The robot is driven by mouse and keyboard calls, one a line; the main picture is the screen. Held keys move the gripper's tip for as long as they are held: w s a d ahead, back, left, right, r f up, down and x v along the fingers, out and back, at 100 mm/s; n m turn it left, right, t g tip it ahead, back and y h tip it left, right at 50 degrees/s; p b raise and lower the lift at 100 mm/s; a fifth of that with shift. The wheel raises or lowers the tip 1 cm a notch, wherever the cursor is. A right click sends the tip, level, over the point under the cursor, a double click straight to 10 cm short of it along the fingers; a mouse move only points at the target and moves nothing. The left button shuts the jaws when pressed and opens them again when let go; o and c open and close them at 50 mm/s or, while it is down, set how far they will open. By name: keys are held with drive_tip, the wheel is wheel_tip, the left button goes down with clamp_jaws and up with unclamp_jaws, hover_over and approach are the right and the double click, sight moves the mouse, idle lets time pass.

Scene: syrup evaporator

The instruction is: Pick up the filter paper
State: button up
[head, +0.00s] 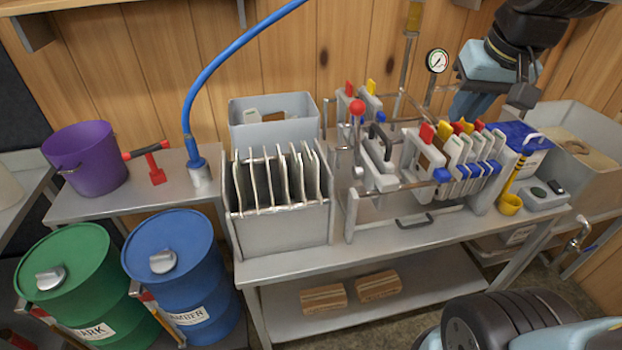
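I cannot clearly pick out a sheet of filter paper. A blue pack with a white label (527,139) lies at the right end of the steel bench, behind the small grey scale; I cannot tell whether it holds the paper. My gripper (492,104) hangs at the upper right, above and behind the right half of the filter press (350,208), just left of the blue pack. It appears apart from the pack. Its fingertips are partly hidden and dark, so its opening is unclear. The press holds several pale plates with red, yellow and blue tabs.
A steel rack with several upright pale-edged sheets or plates (279,180) stands left of the press, before a grey bin (272,104). A purple bucket (88,160) and drums (178,262) are left.

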drive_tip(key=w+a+f+n+g, duration=0.25)
drive_tip(key=w+a, duration=0.55)
drive_tip(key=a, duration=0.5)
drive_tip(key=g, duration=0.2)
hover_over(314, 165)
drive_tip(key=w, duration=0.1)
drive_tip(key=shift+h, duration=0.4)
wheel_tip(314, 165, down, 5)
drive_tip(key=shift+w+r, duration=0.1)
drive_tip(key=shift+r, duration=0.1)
drive_tip(key=shift+f, duration=7)
clamp_jaws()
